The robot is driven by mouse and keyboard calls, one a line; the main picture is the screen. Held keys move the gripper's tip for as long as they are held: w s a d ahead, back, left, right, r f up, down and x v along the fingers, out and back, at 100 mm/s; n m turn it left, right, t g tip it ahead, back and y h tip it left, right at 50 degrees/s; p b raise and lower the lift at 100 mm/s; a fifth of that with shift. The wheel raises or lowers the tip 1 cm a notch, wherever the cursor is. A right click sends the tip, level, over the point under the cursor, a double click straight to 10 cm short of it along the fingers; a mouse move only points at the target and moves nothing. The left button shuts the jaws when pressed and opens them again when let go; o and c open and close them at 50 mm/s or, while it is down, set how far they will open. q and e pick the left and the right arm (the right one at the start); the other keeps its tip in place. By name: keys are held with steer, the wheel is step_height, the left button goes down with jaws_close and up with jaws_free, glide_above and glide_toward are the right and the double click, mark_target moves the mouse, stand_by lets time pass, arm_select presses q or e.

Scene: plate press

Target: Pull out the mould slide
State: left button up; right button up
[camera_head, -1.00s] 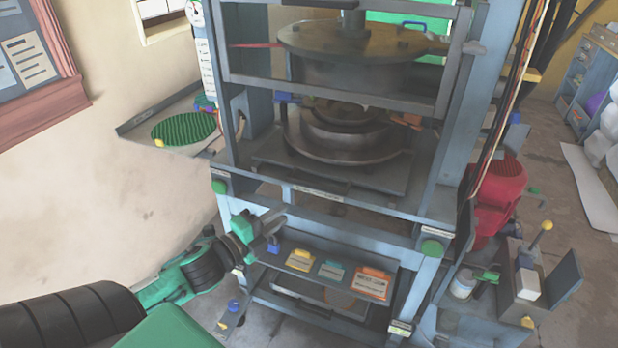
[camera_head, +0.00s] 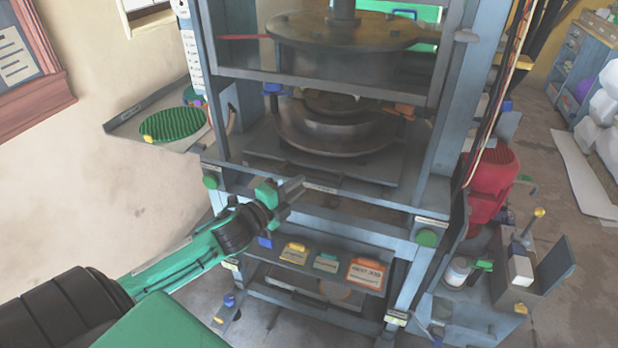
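The mould slide (camera_head: 375,178) is a grey flat plate inside the blue-grey press frame, carrying a dark round mould (camera_head: 335,136). Its front edge lies close behind the front beam of the frame. My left gripper (camera_head: 296,189) is at the front of the press, just below and in front of the slide's front edge, at a small label on the beam. Its grey fingers point right and upward. The picture does not show clearly whether they are apart or touch the press. It holds nothing that I can see. My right gripper is out of view.
A round upper plate (camera_head: 345,32) hangs above the mould behind a crossbar (camera_head: 330,85). A green round mat (camera_head: 173,125) lies on a left side shelf. A red motor (camera_head: 492,182) stands on the right.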

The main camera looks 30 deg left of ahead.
mark_target(309, 176)
arm_select(q)
steer(key=shift+w+d, duration=0.2)
steer(key=shift+w, duration=1)
steer(key=shift+w+d, duration=0.2)
steer(key=shift+w, duration=0.95)
jaws_close()
